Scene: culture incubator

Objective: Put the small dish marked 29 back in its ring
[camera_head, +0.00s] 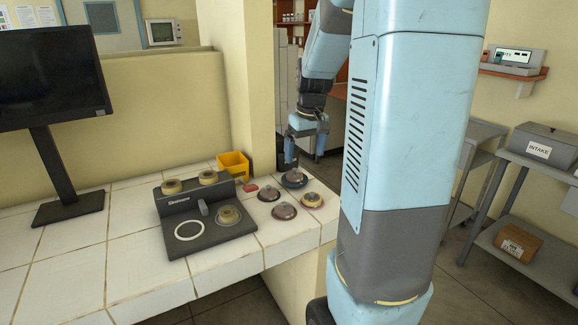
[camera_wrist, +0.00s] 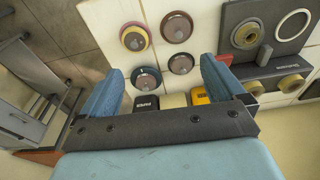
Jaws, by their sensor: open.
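Several small round lidded dishes sit on the white tiled counter. No number is readable, so I cannot tell which is 29. A dark stand (camera_head: 205,247) has an empty-looking white ring (camera_head: 190,230) and a tan round piece (camera_head: 228,214) beside it. My gripper (camera_wrist: 162,66) is open and empty. In the wrist view the blue-rimmed dish (camera_wrist: 147,78) shows between its fingers, below them and apart.
Two tan round pieces (camera_head: 172,186) (camera_head: 208,177) top the stand's raised back. A yellow bin (camera_head: 233,165) and a small red item (camera_head: 250,187) are behind the dishes. A monitor (camera_head: 52,80) stands at left. The counter's front left is clear.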

